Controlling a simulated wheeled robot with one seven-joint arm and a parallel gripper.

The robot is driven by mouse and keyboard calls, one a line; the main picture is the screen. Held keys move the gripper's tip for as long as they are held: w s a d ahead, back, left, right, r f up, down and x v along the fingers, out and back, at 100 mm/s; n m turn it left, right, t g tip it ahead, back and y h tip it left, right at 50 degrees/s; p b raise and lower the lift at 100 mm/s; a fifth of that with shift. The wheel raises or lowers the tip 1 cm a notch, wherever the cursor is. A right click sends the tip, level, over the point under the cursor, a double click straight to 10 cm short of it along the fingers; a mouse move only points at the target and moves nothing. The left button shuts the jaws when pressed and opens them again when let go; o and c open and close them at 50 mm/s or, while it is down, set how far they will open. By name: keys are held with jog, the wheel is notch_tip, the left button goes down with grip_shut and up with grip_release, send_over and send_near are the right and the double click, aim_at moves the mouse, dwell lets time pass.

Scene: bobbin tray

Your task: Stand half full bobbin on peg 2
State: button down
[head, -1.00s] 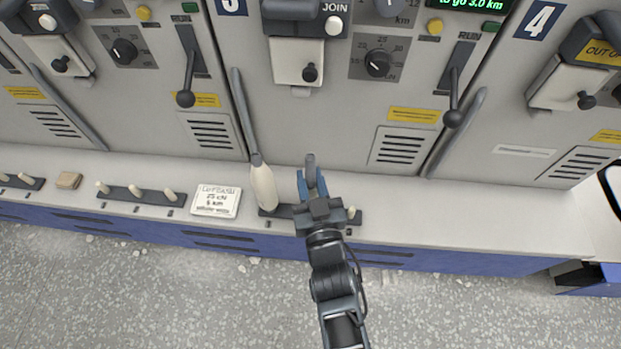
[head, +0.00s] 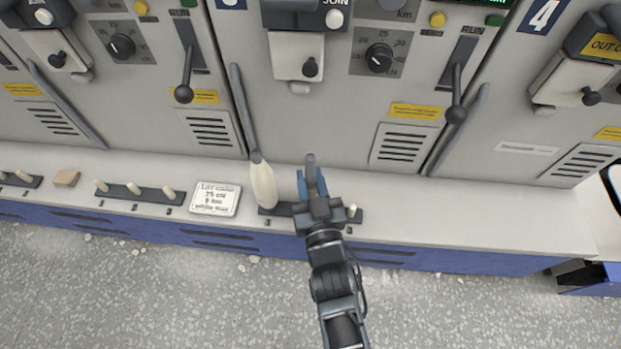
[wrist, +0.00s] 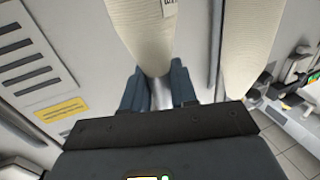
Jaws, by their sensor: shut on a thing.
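My gripper (head: 312,186) is above the middle of a dark peg rail (head: 275,211) on the ledge. It is shut on the grey tube top of a bobbin; the tube (head: 310,160) sticks up past the fingers. In the wrist view the blue fingers grip this tube (wrist: 160,92), and the held bobbin's cream yarn (wrist: 148,35) carries a small label. In the head view my gripper hides the yarn and the middle peg, so I cannot tell whether the bobbin sits on that peg. It looks upright. Another cream bobbin (head: 263,184) stands on the rail's left end, also in the wrist view (wrist: 247,55).
The right peg (head: 351,210) of this rail is bare. A lot card (head: 215,199) lies left of the rail, then another rail with bare pegs (head: 134,190) and a small tan block (head: 67,178). Machine panels with levers (head: 456,112) rise behind the ledge. The ledge to the right (head: 470,222) is clear.

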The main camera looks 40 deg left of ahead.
aim_at(311, 186)
jog(key=shift+f, duration=0.1)
jog(key=c, duration=1.2)
grip_release()
jog(key=shift+o, duration=0.2)
jog(key=shift+p+v, duration=1.8)
jog(key=shift+v, duration=1)
jog(key=shift+p+v, duration=1.1)
jog(key=shift+v, duration=1.65)
jog(key=shift+a, duration=0.1)
